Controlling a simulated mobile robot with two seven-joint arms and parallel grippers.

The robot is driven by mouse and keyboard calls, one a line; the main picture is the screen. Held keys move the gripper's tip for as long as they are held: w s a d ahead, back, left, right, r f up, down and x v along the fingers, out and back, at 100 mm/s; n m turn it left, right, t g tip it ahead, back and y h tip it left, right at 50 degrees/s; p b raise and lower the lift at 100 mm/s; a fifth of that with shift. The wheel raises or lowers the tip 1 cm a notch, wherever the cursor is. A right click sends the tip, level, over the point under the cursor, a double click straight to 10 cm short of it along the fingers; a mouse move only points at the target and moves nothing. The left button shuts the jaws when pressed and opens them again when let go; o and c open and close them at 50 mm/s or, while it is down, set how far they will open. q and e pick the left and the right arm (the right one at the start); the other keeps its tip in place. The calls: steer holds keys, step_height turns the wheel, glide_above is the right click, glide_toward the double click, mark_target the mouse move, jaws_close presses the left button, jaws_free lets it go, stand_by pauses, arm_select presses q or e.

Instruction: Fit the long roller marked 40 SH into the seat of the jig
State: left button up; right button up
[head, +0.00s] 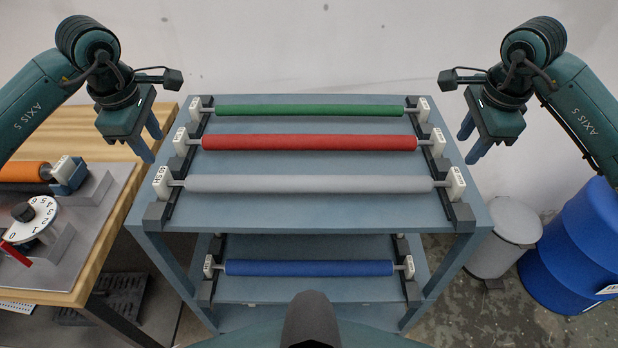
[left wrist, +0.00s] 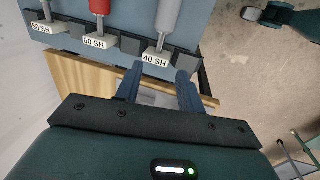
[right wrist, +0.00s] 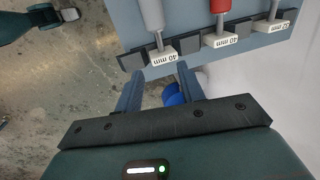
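The long grey roller (head: 310,184) lies across the front of the upper shelf of a blue-grey rack, its ends on dark holders. Its left end block (left wrist: 155,60) reads 40 SH in the left wrist view; its right end block (right wrist: 151,57) reads 40 mm in the right wrist view. My left gripper (head: 152,146) is open and empty, above and left of the rack. My right gripper (head: 471,146) is open and empty, above and right of it. On the bench at left, a grey plate (head: 90,215) carries an orange roller and a dial; I cannot tell the jig's seat.
A red roller (head: 310,142) and a green roller (head: 310,110) lie behind the grey one. A blue roller (head: 310,268) lies on the lower shelf. A wooden bench (head: 150,130) adjoins the rack's left. A grey bin (head: 505,240) and blue drum (head: 575,250) stand right.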

mark_target(178, 182)
arm_select(q)
steer(key=shift+s, duration=0.1)
arm_select(e)
steer(key=shift+s, duration=0.1)
